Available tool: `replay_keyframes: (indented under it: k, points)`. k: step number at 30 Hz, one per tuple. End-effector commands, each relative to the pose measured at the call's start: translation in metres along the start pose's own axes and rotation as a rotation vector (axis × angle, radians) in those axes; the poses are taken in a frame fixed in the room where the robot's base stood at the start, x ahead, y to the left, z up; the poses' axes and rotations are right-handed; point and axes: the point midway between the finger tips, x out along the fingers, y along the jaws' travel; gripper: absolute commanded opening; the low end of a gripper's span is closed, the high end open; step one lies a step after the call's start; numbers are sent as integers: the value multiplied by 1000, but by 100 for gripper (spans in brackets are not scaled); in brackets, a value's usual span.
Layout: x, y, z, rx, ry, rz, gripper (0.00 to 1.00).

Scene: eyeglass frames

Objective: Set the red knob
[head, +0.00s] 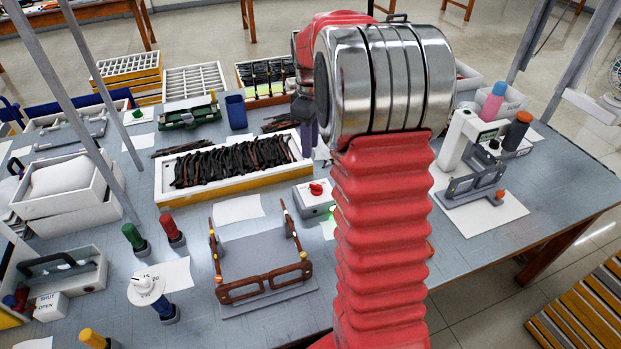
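The red knob (316,188) sits on top of a small white box (308,200) with grey sides, just left of my red arm, near the middle of the table. A small green spot shows on the front of the box. The right edge of the box is close to my arm in the picture. My arm rises through the middle of the view and bends away at a large silver joint.
A brown eyeglass frame (264,284) rests on a grey stand (256,250) in front of the box. A tray (172,195) of dark frame parts lies behind. Red (172,230) and green (133,237) handled tools stand left. A grey-white device (472,150) stands right.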

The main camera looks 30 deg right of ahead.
Motion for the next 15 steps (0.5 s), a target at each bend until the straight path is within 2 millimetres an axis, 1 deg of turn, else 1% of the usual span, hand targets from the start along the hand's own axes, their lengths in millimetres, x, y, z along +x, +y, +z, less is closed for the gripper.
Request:
replay_keyframes:
  k: [1,4,15]
  points:
    - [6,6,2,-8,-5,-8,29]
    - [10,12,3,-21,-8,-15,29]
    - [12,13,4,-24,-9,-16,29]
